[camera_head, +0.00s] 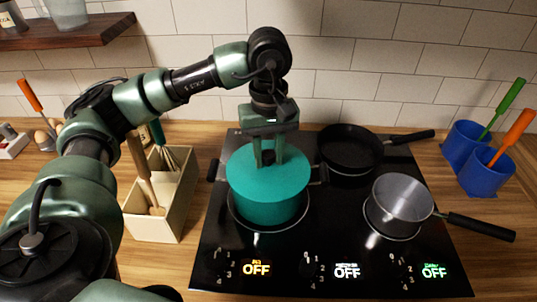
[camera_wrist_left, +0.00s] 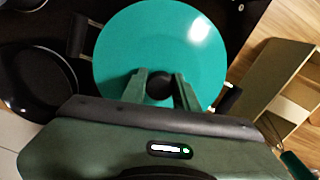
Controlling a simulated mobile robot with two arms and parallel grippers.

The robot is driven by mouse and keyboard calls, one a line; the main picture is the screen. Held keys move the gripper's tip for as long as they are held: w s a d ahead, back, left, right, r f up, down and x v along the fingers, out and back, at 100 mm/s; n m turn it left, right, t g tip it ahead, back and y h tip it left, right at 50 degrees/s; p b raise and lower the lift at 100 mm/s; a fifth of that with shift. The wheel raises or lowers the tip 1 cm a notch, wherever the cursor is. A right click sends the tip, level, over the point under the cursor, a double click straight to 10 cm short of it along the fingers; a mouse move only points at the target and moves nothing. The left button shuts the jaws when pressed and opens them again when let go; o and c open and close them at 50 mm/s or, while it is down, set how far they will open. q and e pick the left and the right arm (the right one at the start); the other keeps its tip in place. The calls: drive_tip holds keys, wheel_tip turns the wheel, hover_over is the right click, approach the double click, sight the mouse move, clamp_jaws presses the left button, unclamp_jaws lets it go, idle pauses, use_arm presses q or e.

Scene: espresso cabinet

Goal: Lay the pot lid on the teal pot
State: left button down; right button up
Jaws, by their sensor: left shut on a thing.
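The teal pot (camera_head: 268,212) stands on the front left burner of the black cooktop, with a dark handle on each side. The round teal pot lid (camera_head: 250,182) is over the pot's mouth and hides its inside. The lid looks level and about centred; I cannot tell whether it touches the rim. My left gripper (camera_head: 268,157) comes down from above and is shut on the lid's black knob. In the left wrist view the lid (camera_wrist_left: 150,45) fills the upper middle, with the knob between the fingers (camera_wrist_left: 160,88). My right gripper is not in view.
A black frying pan (camera_head: 350,150) is behind right of the pot, and a grey saucepan (camera_head: 402,200) is on the right. A wooden utensil box (camera_head: 155,220) stands left of the cooktop (camera_head: 330,235). Blue cups (camera_head: 465,145) with utensils stand at far right.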

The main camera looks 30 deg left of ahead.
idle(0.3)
use_arm(q)
drive_tip(key=shift+c, duration=2.1)
unclamp_jaws()
drive_tip(key=shift+r, duration=0.1)
drive_tip(key=shift+r+p, duration=2.05)
drive_tip(key=shift+r, duration=1.4)
drive_tip(key=shift+f, duration=0.1)
